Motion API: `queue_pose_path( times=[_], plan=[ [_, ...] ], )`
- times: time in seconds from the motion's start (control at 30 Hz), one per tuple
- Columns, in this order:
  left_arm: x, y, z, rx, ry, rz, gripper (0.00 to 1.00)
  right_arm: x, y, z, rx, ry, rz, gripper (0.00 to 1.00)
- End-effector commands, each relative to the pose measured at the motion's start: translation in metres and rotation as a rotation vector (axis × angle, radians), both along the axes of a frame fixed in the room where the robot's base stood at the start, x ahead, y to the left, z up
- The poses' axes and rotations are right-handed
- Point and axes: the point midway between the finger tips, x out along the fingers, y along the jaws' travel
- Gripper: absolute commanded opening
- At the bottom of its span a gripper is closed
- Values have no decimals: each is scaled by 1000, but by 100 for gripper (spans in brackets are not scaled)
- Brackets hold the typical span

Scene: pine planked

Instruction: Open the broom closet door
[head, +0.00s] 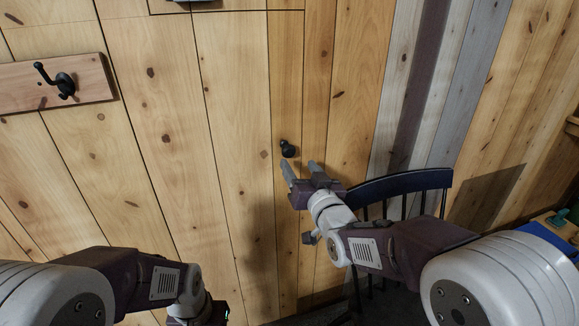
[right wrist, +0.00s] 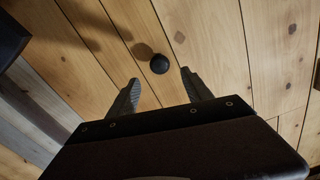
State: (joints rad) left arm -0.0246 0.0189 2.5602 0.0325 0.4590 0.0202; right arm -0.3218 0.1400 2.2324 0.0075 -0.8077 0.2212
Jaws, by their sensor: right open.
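The broom closet door (head: 235,110) is made of the same pine planks as the wall and looks flush with it, so it appears closed. Its round black knob (head: 288,148) sits near the door's right edge. My right gripper (head: 301,167) is open, its fingers pointing at the door just below and right of the knob in the head view. In the right wrist view the knob (right wrist: 159,64) shows just beyond and between the two open fingertips (right wrist: 160,79), seemingly not gripped. My left gripper (head: 202,310) shows only in part at the bottom edge; its fingers are hidden.
A wooden rack with a black hook (head: 62,82) is on the wall at left. A dark blue chair (head: 400,184) stands right of the knob, partly behind my right arm. Grey and white planks (head: 425,80) run up the wall there. A blue-edged surface (head: 548,228) is at far right.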

Motion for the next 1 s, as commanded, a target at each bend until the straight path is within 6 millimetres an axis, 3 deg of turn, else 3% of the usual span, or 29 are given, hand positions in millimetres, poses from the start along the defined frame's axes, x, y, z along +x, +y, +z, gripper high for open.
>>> queue_pose_path(
  times=[0.13, 0.5, 0.83, 0.87, 1.0],
  plan=[
    [0, 0, 4, 0, -1, 0, 36, 15, 4, 2, -2, 3, -1, 58],
    [0, 0, 8, 0, 0, 0, 36, 79, 25, 1, -3, 4, -2, 58],
    [0, 0, 8, 0, 0, 0, 36, 86, 27, 1, -4, 6, -3, 58],
    [0, 0, 8, 0, 0, 0, 36, 86, 27, 1, -4, 6, -3, 53],
    [0, 0, 8, 0, 0, 0, 36, 86, 27, 1, -4, 6, -3, 14]
  ],
)
